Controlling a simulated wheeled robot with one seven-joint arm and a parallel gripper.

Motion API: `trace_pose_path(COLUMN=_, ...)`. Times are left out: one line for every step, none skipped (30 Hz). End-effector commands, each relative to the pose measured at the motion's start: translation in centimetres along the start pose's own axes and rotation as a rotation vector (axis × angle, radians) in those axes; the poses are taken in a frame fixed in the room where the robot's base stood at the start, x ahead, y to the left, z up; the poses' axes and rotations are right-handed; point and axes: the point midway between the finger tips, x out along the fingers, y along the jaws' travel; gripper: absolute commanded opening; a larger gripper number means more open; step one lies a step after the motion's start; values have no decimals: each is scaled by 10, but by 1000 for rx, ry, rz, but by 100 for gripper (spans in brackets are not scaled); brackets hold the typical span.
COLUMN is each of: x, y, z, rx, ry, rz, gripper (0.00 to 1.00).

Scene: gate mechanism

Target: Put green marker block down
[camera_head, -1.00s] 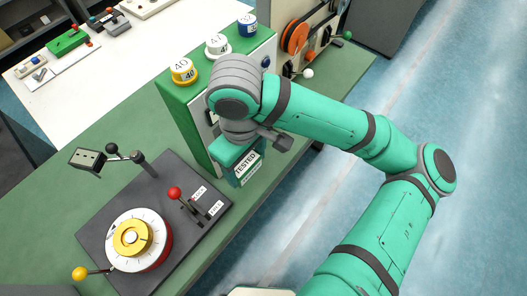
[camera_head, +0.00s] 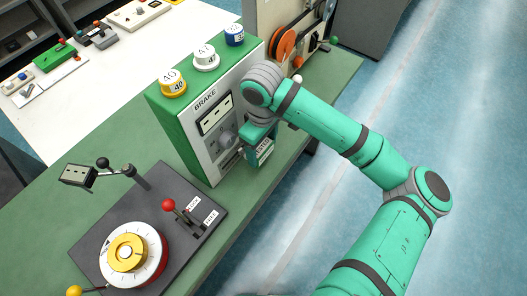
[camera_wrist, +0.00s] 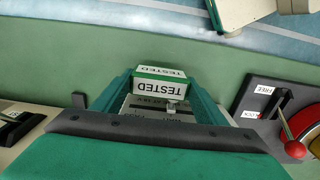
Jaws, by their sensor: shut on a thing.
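The green marker block (camera_head: 264,152) has a white label; in the wrist view the block (camera_wrist: 160,74) reads "TESTED". My gripper (camera_wrist: 162,88) is shut on it, with one teal finger on each side. In the head view my gripper (camera_head: 256,143) points down beside the front of the green and grey brake box (camera_head: 213,122), near the bench's front edge. I cannot tell whether the block touches the bench (camera_head: 283,157). The block's lower part is partly hidden.
Yellow, white and blue weights (camera_head: 204,57) stand on the brake box. A dark plate (camera_head: 178,225) at lower left carries a dial (camera_head: 132,254) and a red-knobbed lever (camera_head: 170,205). An orange-wheeled unit (camera_head: 285,43) stands beyond. A strip of bench right of the block is clear.

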Motion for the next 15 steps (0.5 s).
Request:
trace_pose_path(x=4, y=3, z=0, rx=1, ry=-1, rz=-1, gripper=43)
trace_pose_path(x=7, y=5, z=0, rx=1, ry=-2, rz=-1, gripper=43)
trace_pose_path(x=12, y=6, z=0, rx=1, ry=-3, rz=-1, gripper=43)
trace_pose_path(x=17, y=6, z=0, rx=1, ry=-3, rz=-1, gripper=43)
trace_pose_path(x=21, y=6, z=0, rx=1, ry=-2, rz=-1, gripper=43)
trace_pose_path(x=27, y=6, z=0, rx=1, ry=-3, rz=-1, gripper=43)
trace_pose_path(x=31, y=6, z=0, rx=1, ry=-2, rz=-1, gripper=43)
trace_pose_path(x=33, y=6, z=0, rx=1, ry=-2, rz=-1, gripper=43)
trace_pose_path(x=36, y=5, z=0, rx=1, ry=-2, rz=-1, gripper=43)
trace_pose_path(x=37, y=5, z=0, rx=1, ry=-2, rz=0, gripper=43)
trace_pose_path(x=37, y=5, z=0, rx=1, ry=-1, rz=0, gripper=43)
trace_pose_path(x=37, y=5, z=0, rx=1, ry=-1, rz=0, gripper=43)
trace_pose_path(x=37, y=5, z=-1, rx=0, ry=-1, rz=0, gripper=43)
trace_pose_path(x=37, y=5, z=-1, rx=0, ry=-1, rz=0, gripper=43)
trace_pose_path(x=37, y=5, z=-1, rx=0, ry=-1, rz=0, gripper=43)
